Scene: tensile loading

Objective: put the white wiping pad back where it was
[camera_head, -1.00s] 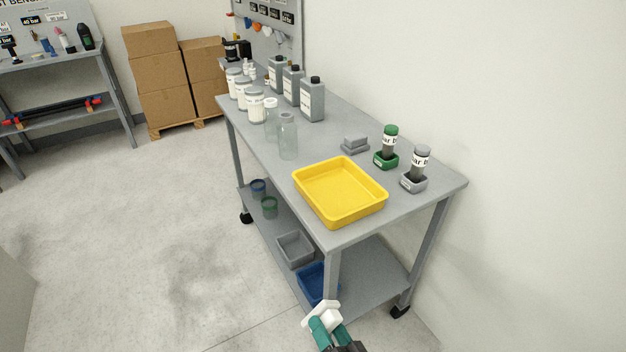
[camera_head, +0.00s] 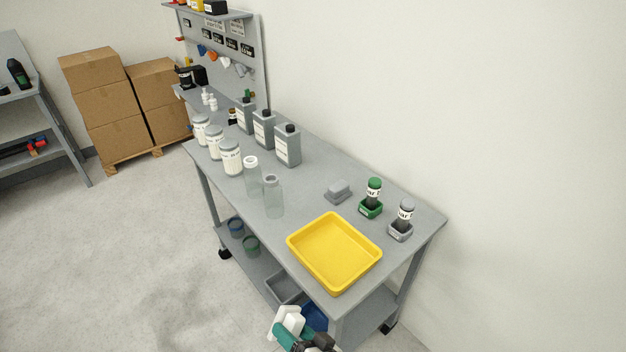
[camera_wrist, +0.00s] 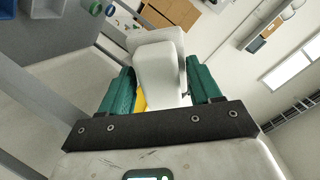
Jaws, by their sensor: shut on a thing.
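The white wiping pad (camera_head: 287,322) is held in my gripper (camera_head: 290,335), low in front of the near end of the grey bench. In the wrist view, the pad (camera_wrist: 160,70) sits between the two green fingers of my gripper (camera_wrist: 158,88), which are shut on it. The grey bench (camera_head: 330,292) carries a yellow tray (camera_head: 335,252), which is empty. A small grey block (camera_head: 338,190) lies behind the tray. My gripper is below the level of the bench top and apart from the tray.
Green (camera_head: 371,208) and grey (camera_head: 401,231) holders with bottles stand right of the tray. Clear glass bottles (camera_head: 273,197), white jars (camera_head: 231,158) and grey bottles (camera_head: 287,147) stand farther back. A grey bin (camera_head: 283,289) and a blue bin (camera_head: 315,316) are on the lower shelf.

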